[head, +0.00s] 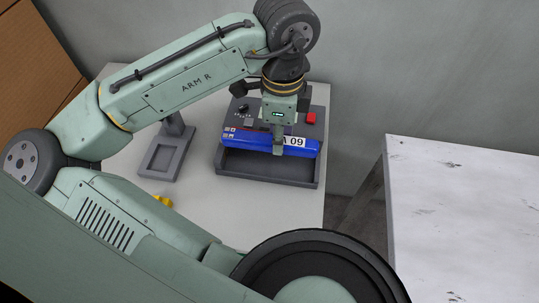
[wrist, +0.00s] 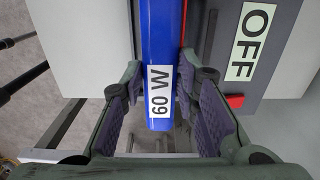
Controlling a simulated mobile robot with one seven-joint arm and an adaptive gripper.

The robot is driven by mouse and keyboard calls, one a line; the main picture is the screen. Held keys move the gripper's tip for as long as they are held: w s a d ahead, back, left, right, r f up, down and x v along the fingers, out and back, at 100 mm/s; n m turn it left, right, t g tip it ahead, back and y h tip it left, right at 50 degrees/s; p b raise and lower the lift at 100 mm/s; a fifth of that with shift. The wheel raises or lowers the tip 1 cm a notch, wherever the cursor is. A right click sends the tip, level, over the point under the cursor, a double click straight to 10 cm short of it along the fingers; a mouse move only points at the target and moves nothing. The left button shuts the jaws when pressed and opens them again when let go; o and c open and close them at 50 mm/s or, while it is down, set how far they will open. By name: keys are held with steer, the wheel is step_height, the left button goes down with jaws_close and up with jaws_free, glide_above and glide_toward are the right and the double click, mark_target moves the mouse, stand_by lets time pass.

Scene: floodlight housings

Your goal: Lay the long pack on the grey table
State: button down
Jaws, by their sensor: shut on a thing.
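The long pack (head: 250,140) is a blue bar with a white label, which reads "60 W" in the wrist view (wrist: 158,45). My gripper (head: 279,149) points down and is shut on the pack, with a finger on each side of it in the wrist view (wrist: 160,108). The pack lies level across the dark grey unit (head: 268,178), at the back of its open recess. I cannot tell whether it touches the unit. A table with a worn, pale grey-white top (head: 465,210) stands at the right; its visible top is bare.
The unit stands on a light table (head: 215,220), with a red button (head: 311,118) and an "OFF" sign (wrist: 250,40). A grey stand (head: 165,155) is to its left, a yellow piece (head: 163,201) nearer. A gap separates the two tables. Cardboard boxes (head: 30,60) are at left.

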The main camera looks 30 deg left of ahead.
steer(key=shift+r+p, duration=0.35)
steer(key=shift+r, duration=1.1)
